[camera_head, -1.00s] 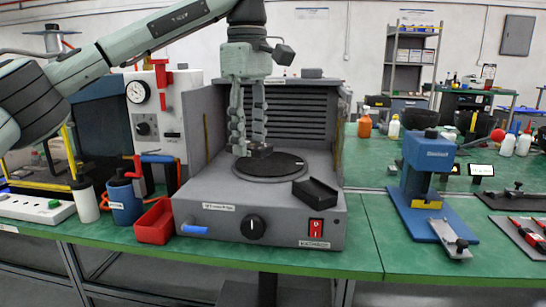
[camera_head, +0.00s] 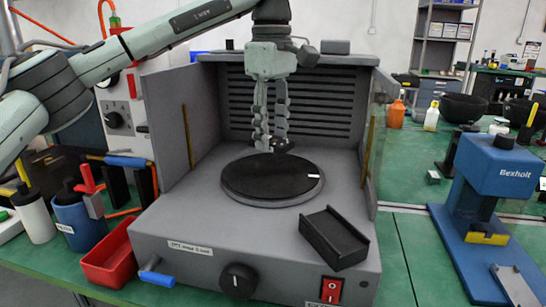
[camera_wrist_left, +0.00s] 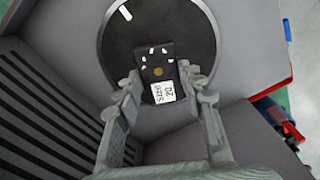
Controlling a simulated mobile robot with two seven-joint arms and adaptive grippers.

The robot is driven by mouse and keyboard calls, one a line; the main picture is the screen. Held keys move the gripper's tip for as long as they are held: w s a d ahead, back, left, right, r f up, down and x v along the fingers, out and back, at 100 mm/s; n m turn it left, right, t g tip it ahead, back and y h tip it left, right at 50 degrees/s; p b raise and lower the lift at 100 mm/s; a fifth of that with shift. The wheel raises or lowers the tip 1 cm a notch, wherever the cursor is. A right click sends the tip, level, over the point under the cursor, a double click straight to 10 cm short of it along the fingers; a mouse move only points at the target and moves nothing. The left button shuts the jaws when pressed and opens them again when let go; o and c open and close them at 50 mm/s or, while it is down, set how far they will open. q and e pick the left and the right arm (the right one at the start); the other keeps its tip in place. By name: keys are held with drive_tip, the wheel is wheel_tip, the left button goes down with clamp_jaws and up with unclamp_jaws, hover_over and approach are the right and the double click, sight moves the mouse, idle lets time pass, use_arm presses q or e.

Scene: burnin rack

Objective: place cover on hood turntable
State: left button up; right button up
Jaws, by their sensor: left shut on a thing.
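The hood turntable (camera_head: 250,182) is a round dark disc with a small white mark on its rim, set in the grey hood's floor. My left gripper (camera_head: 271,147) hangs fingers-down over the disc's back part. It is shut on a small dark cover (camera_wrist_left: 158,62) with a white label, white spots and a yellowish dot, seen between the fingertips in the left wrist view. The disc (camera_wrist_left: 115,38) lies behind the cover there. I cannot tell whether the cover touches the disc. In the head view the fingers mostly hide it. My right gripper is not in view.
The grey hood (camera_head: 165,120) has side walls and a slatted back around the disc. A black tray (camera_head: 333,236) sits on its front right, near a red switch (camera_head: 331,290). A red bin (camera_head: 108,255) stands left, a blue Bexholt press (camera_head: 490,185) right.

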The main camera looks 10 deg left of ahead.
sight(272, 139)
use_arm(q)
wheel_tip(272, 139, down, 5)
drive_tip(key=shift+r, duration=0.2)
drive_tip(key=shift+w+f, duration=0.1)
drive_tip(key=shift+f, duration=0.25)
drive_tip(key=o, duration=1.1)
drive_tip(key=shift+r, duration=0.45)
wheel_tip(272, 139, up, 11)
drive_tip(key=shift+f, duration=0.1)
drive_tip(key=shift+r, duration=0.35)
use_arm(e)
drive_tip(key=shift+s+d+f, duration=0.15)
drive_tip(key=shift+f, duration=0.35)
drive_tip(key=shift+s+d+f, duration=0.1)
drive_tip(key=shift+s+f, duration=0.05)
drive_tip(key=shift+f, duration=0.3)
